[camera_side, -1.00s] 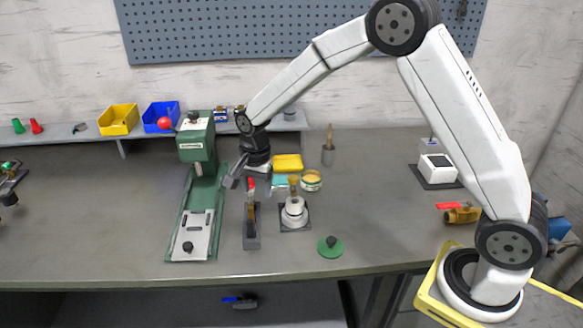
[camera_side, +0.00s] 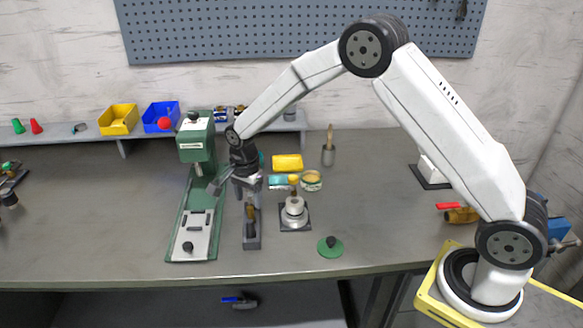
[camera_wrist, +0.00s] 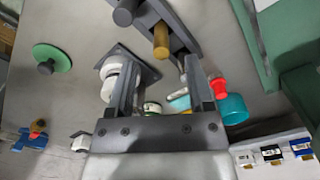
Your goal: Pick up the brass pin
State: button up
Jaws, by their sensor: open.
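The brass pin (camera_side: 250,212) stands upright in a dark grey holder (camera_side: 252,240) near the middle of the bench. My gripper (camera_side: 241,190) is just above and behind the pin in the side view. In the wrist view my gripper (camera_wrist: 162,72) is open, with nothing held between its fingers. The pin appears apart from the fingers.
A green press (camera_side: 196,150) stands close on the left. A white round fixture (camera_side: 294,212) stands close on the right. Behind are a yellow block (camera_side: 287,163) and a jar (camera_side: 311,181). A green disc with a black knob (camera_side: 331,246) lies front right.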

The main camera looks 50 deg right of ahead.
aim_at(250, 207)
jog(key=shift+w+d+f, duration=0.1)
jog(key=shift+d+f, duration=0.05)
jog(key=shift+f, duration=2.4)
grip_shut()
